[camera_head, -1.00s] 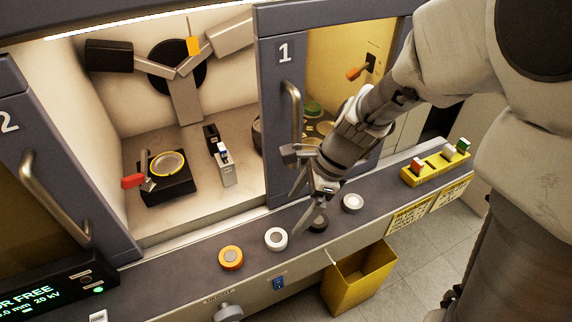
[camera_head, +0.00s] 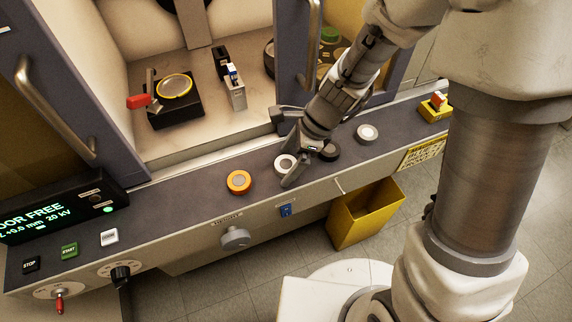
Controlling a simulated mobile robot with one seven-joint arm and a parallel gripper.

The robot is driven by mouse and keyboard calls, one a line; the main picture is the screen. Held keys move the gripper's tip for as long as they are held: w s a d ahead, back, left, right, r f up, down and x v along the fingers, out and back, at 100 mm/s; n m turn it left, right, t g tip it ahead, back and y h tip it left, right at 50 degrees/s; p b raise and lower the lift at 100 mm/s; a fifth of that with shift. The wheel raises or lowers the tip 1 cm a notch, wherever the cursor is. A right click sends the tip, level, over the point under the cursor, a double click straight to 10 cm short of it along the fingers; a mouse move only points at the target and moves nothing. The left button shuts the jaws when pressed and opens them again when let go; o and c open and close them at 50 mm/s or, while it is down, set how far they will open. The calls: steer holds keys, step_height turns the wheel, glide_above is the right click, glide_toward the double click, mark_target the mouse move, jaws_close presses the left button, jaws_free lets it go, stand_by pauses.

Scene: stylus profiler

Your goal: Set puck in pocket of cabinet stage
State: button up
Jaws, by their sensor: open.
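Several round pucks stand in a row on the dark front ledge: an orange puck (camera_head: 238,182), a white puck (camera_head: 282,162), a black puck (camera_head: 330,151) and another white puck (camera_head: 367,133) at the right. My gripper (camera_head: 285,150) is open and empty over the ledge. Its near finger overlaps the right edge of the left white puck; I cannot tell whether they touch. The cabinet stage (camera_head: 187,112) is a black block inside the open cabinet bay, with a yellow-rimmed round pocket (camera_head: 175,86) on top and a red-handled lever (camera_head: 138,101) at its left.
A small holder (camera_head: 235,92) stands on the cabinet floor right of the stage. Door handles (camera_head: 55,110) flank the opening. A control panel (camera_head: 65,215) with buttons sits at the left. A yellow bin (camera_head: 362,213) stands below the ledge. The cabinet floor before the stage is clear.

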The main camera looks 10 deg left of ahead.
mark_target(289, 163)
steer(key=c, duration=1.5)
steer(key=shift+o, duration=0.2)
steer(key=shift+r, duration=0.1)
step_height(289, 163, up, 4)
steer(key=shift+r+p, duration=0.25)
steer(key=shift+p, duration=0.7)
steer(key=d+r+p, duration=0.1)
steer(key=d+r, duration=0.5)
steer(key=d, duration=0.5)
steer(key=shift+d+r, duration=0.2)
steer(key=shift+d, duration=0.2)
steer(key=o, duration=0.8)
jaws_close()
